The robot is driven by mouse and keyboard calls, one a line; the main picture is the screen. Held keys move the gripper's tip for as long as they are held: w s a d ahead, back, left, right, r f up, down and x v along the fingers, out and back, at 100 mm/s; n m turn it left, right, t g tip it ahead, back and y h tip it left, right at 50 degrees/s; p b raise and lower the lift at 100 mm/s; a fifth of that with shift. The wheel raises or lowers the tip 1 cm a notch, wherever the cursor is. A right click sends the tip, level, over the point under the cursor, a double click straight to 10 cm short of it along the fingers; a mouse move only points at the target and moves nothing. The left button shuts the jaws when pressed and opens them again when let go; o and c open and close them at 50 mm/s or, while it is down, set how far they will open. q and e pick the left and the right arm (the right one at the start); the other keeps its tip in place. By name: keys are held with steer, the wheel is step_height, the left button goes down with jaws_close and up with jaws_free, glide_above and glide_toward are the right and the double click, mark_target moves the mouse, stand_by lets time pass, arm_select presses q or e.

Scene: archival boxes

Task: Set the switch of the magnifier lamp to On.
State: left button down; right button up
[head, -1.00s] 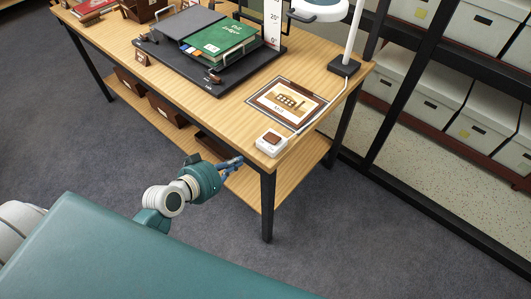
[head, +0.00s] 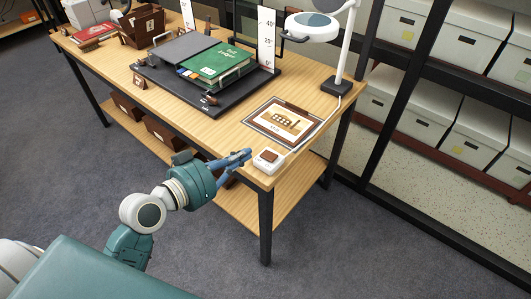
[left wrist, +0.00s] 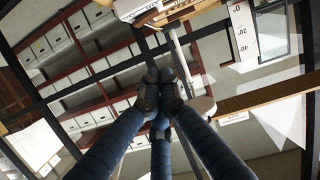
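The magnifier lamp (head: 312,27) stands at the table's far right corner on a dark square base (head: 336,88). Its white cord runs to a small white switch box with a brown rocker (head: 269,156) at the near right corner. I cannot tell which way the rocker is set. My left gripper (head: 247,155) is just left of the switch box, at about the table edge; whether it touches the box is unclear. In the left wrist view its blue fingers (left wrist: 160,95) come together at the dark tips, with nothing visible between them. My right gripper is not in view.
A framed picture card (head: 283,122) lies behind the switch on the wooden table (head: 222,130). A black board (head: 190,95) with a green book (head: 217,62) lies further left. Shelves with white boxes (head: 405,25) stand behind. Below the tabletop is a lower shelf (head: 245,205).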

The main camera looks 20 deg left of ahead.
arm_select(q)
steer(key=p, duration=0.2)
glide_above(269, 156)
steer(key=s, duration=0.1)
steer(key=shift+s+a+f, duration=0.1)
steer(key=shift+a+f, duration=0.1)
steer(key=shift+f, duration=0.25)
steer(key=shift+s+a+f, duration=0.1)
steer(key=shift+a+f, duration=0.05)
steer(key=shift+f, duration=0.3)
steer(key=f, duration=0.3)
steer(key=shift+s+d+b, duration=0.15)
steer(key=shift+s+b, duration=0.05)
steer(key=shift+b, duration=0.1)
steer(key=shift+f, duration=0.65)
